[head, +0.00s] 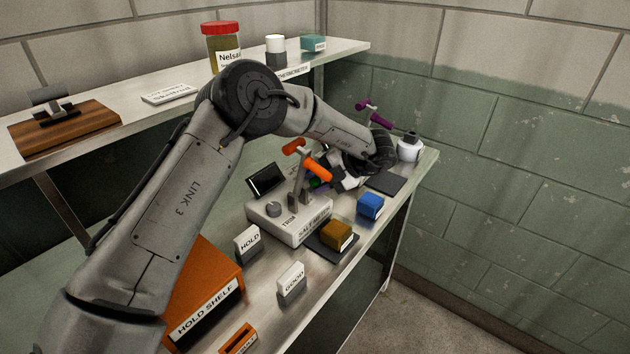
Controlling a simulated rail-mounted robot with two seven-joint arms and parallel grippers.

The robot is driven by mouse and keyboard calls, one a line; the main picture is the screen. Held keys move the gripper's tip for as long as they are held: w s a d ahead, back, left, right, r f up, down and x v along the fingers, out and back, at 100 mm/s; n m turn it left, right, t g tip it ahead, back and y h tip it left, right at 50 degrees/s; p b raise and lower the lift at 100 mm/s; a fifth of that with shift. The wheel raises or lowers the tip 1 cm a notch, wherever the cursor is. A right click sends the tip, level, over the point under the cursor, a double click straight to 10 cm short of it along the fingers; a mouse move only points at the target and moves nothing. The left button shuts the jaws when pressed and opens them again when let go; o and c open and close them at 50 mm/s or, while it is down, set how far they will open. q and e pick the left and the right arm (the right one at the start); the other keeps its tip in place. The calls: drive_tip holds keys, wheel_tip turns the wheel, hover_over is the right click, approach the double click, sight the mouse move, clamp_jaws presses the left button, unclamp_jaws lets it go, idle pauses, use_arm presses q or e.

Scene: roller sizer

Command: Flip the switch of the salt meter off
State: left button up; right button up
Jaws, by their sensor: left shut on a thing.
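The salt meter (262,219) is a pale box on the lower bench. It has a round knob marked TRIM (274,209) and a dark tilted screen (267,179) behind it. A bright orange handle (317,167) rises above it on grey uprights. My left gripper (326,179) reaches down from the right to this handle. It appears shut on the handle, but its fingertips are partly hidden, and small green and purple parts show beside them. I cannot tell the switch's on or off position. My right gripper is not in view.
Brown (336,231) and blue (370,205) blocks stand in front of the meter. HOLD (247,242) and GOOD (291,278) signs and an orange HOLD SHELF (205,285) are nearer. A purple handle (378,114) and white bottle (409,148) are behind. The upper shelf holds a red-lidded jar (223,43).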

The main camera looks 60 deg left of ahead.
use_arm(q)
drive_tip(key=shift+d+f+g+y, duration=0.15)
drive_tip(key=shift+f+g+y, duration=0.15)
drive_tip(key=shift+y, duration=0.1)
drive_tip(key=shift+w+r+b, duration=0.1)
drive_tip(key=shift+b, duration=0.2)
drive_tip(key=o, duration=0.9)
